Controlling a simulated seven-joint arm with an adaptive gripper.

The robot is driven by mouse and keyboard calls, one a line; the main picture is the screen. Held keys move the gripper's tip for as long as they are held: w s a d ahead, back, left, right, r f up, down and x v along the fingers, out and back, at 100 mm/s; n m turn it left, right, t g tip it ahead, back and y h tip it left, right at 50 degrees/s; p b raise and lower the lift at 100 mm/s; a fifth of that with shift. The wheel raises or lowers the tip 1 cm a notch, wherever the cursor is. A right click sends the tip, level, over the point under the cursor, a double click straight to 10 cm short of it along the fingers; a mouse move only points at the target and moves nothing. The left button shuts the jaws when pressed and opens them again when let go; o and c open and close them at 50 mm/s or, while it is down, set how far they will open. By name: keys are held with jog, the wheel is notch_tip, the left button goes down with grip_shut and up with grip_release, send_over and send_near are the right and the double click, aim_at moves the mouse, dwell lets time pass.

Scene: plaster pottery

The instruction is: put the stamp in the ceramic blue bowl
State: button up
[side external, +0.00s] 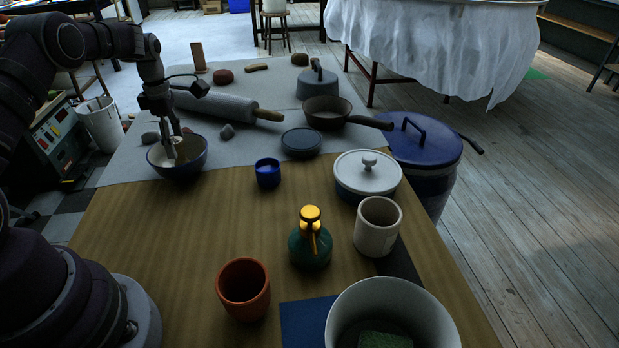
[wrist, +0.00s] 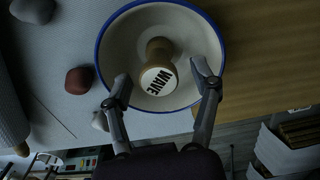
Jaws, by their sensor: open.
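The blue-rimmed ceramic bowl (side external: 190,170) stands at the left of the table, pale inside, and fills the middle of the wrist view (wrist: 102,45). The stamp (wrist: 158,78), a tan wooden piece with a white round face reading "WAVE", is inside the bowl, its lettered face toward the camera. My gripper (side external: 175,152) reaches down into the bowl in the side view. In the wrist view my gripper (wrist: 163,84) is open, its fingers on either side of the stamp with gaps between. In the side view the fingers and bowl rim partly hide the stamp.
A rolling pin (side external: 215,105) and several stones lie behind the bowl. A green bottle (side external: 310,245) and terracotta cup (side external: 243,290) are nearer. Wood in front of the bowl is clear.

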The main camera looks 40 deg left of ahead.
aim_at(176, 141)
notch_tip(176, 141, up, 7)
jog(key=shift+r, duration=0.1)
jog(key=shift+d+r, duration=0.2)
jog(key=s+d+r+m+t+y, duration=0.1)
jog(key=s+d+r+m+t, duration=0.2)
jog(key=d+r+m, duration=0.9)
jog(key=s+d+f+m+t+h, duration=0.1)
jog(key=s+d+f+m, duration=0.3)
jog(key=s+d+m, duration=0.4)
jog(key=s+m+t, duration=0.1)
jog(key=s+m, duration=0.1)
jog(key=m, duration=0.5)
jog(key=shift+d+t, duration=0.2)
jog(key=shift+t, duration=0.1)
